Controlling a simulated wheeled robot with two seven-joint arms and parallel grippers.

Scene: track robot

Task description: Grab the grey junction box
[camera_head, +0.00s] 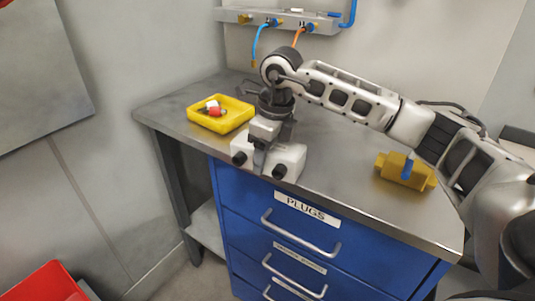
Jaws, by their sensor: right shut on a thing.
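The grey junction box (289,157) is a pale box with two dark round fittings on its front side. It sits at the front edge of the metal-topped workbench (345,160), above the blue drawers. My right gripper (262,150) reaches down over it from above and is shut on it. The gripper hides the middle and part of the back of the box. I cannot tell whether the box is clear of the bench top. My left gripper is not in view.
A yellow tray (232,119) with small red and white items stands left of the gripper. A yellow block with a blue part (405,171) lies on the right. A wall rail (290,19) with blue and orange hoses is behind. A red bin (45,284) is at lower left.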

